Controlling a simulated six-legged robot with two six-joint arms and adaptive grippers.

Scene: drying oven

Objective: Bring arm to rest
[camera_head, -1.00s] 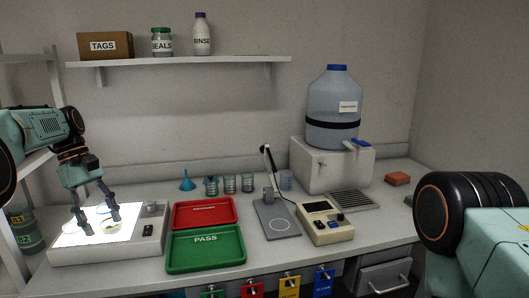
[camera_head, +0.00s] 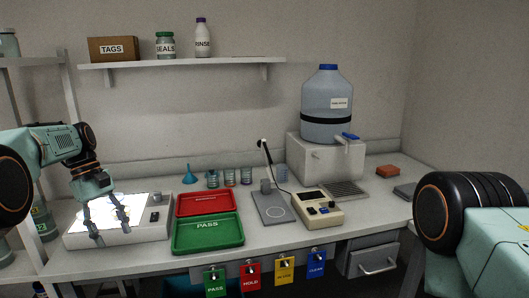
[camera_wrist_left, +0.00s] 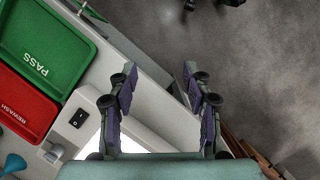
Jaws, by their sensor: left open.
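My left gripper (camera_head: 108,232) is open and empty, its fingers pointing down in front of the lit panel of a white light box (camera_head: 160,230) at the bench's left end. In the left wrist view, the spread fingers (camera_wrist_left: 160,72) straddle the bench's front edge, with grey floor beyond; nothing is between them. My left arm (camera_head: 55,147) comes in from the left, bent at the elbow. My right arm (camera_head: 480,220) shows at the right edge; its gripper is out of frame. Small items on the lit panel are partly hidden by the fingers and glare.
A green PASS tray (camera_head: 208,246) and a red tray (camera_head: 206,213) lie right of the light box. A cream meter (camera_head: 318,210), a grey stand (camera_head: 273,207) and a large water jug (camera_head: 327,120) are further right. Coloured tags (camera_head: 284,270) hang from the bench front.

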